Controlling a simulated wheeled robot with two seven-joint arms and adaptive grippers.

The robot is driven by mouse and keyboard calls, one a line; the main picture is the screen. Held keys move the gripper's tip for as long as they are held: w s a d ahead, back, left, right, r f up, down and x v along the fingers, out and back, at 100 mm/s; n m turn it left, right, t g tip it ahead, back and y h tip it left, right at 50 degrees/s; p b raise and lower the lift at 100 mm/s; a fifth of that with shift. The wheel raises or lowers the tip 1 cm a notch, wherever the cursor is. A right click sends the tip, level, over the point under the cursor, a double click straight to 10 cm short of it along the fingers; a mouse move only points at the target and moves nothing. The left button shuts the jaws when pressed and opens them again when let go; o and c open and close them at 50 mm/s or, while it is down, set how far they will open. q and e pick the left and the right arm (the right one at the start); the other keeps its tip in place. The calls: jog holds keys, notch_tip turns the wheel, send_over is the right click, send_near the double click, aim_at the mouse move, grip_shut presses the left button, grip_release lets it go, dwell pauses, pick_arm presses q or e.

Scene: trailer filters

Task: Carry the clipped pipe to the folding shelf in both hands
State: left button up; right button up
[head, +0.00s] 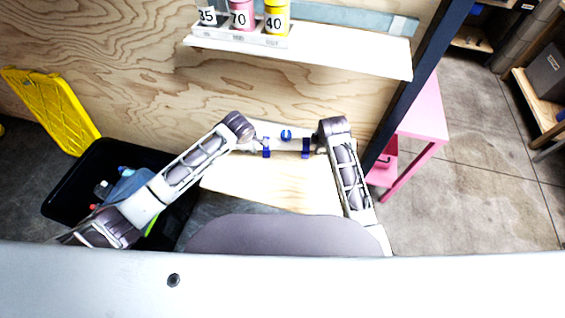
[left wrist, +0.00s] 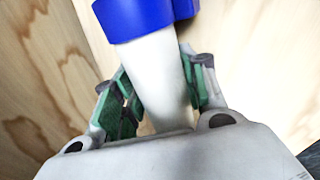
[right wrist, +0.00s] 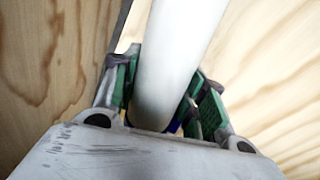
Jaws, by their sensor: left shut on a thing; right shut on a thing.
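The white pipe (head: 287,145) with blue clips (head: 306,147) lies level, left to right, over the pale wooden folding shelf (head: 265,188) in the head view. I cannot tell whether it touches the shelf. My left gripper (head: 256,144) is shut on the pipe's left part. In the left wrist view the pipe (left wrist: 155,75) runs between its green-padded fingers, with a blue clip (left wrist: 145,15) just beyond. My right gripper (head: 321,144) is shut on the pipe's right part. In the right wrist view the pipe (right wrist: 172,65) passes between its fingers, with a little blue behind.
A white wall shelf (head: 350,52) above holds numbered bottles (head: 243,16). A black bin (head: 75,193) with mixed items stands at the left, near a yellow lid (head: 50,105). A dark post (head: 415,85) and a pink table (head: 425,115) are at the right.

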pick_arm(q)
jog(key=shift+f, duration=0.1)
pick_arm(e)
jog(key=shift+f, duration=0.1)
pick_arm(q)
jog(key=o, duration=1)
jog(key=shift+f, duration=0.1)
jog(key=shift+c, duration=0.2)
pick_arm(e)
jog(key=o, duration=0.9)
jog(key=shift+f, duration=0.1)
pick_arm(q)
jog(key=o, duration=0.5)
jog(key=shift+c, duration=0.2)
pick_arm(e)
jog(key=o, duration=0.5)
pick_arm(q)
jog(key=shift+s+r, duration=0.1)
jog(key=shift+r, duration=0.1)
jog(key=v, duration=1.1)
jog(key=shift+r, duration=0.3)
jog(key=shift+s, duration=0.1)
pick_arm(e)
jog(key=shift+s+r, duration=0.1)
jog(key=shift+r, duration=0.15)
jog(key=shift+v, duration=5.8)
